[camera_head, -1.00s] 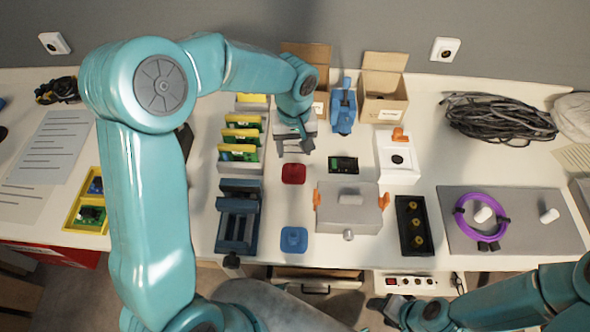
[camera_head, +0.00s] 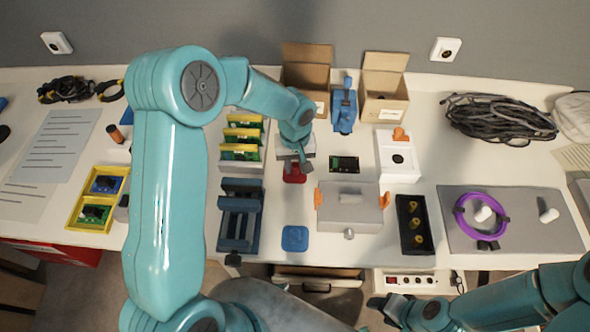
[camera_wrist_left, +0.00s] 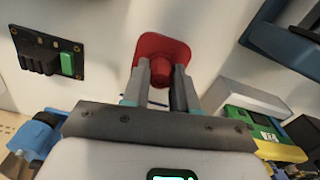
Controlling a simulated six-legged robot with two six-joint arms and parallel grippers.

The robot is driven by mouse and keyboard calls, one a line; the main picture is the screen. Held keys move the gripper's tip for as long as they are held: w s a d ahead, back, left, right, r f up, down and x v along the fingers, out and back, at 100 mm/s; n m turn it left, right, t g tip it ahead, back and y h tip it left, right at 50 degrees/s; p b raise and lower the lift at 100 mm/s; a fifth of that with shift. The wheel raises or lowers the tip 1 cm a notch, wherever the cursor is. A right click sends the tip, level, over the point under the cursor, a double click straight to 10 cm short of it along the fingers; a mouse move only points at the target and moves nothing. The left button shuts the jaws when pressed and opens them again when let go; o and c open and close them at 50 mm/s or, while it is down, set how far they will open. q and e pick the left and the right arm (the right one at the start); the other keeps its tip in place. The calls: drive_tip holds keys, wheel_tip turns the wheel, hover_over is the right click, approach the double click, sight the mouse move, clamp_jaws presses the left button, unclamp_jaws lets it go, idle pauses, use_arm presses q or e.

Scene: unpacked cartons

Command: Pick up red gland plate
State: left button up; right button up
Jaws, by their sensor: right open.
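The red gland plate (camera_head: 294,178) lies flat on the white bench in the head view, partly hidden by my left gripper (camera_head: 300,165), which is right above it. In the left wrist view the red gland plate (camera_wrist_left: 162,47) shows as a rounded square with a raised round boss. The fingers of my left gripper (camera_wrist_left: 162,88) stand on both sides of the boss. I cannot tell whether they are closed on it. My right gripper (camera_head: 380,305) is open and empty at the bottom of the head view, in front of the bench.
A blue plate (camera_head: 294,238) lies nearer the front edge. A grey box with orange clips (camera_head: 350,215) and a small black board (camera_head: 344,164) are to the right. A dark blue rack (camera_head: 240,215) and a rack of green boards (camera_head: 242,150) are on the left.

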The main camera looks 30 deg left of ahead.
sight(295, 164)
use_arm(q)
clamp_jaws()
drive_tip(key=shift+r, duration=0.1)
wheel_tip(295, 164, up, 20)
drive_tip(key=shift+p, duration=0.3)
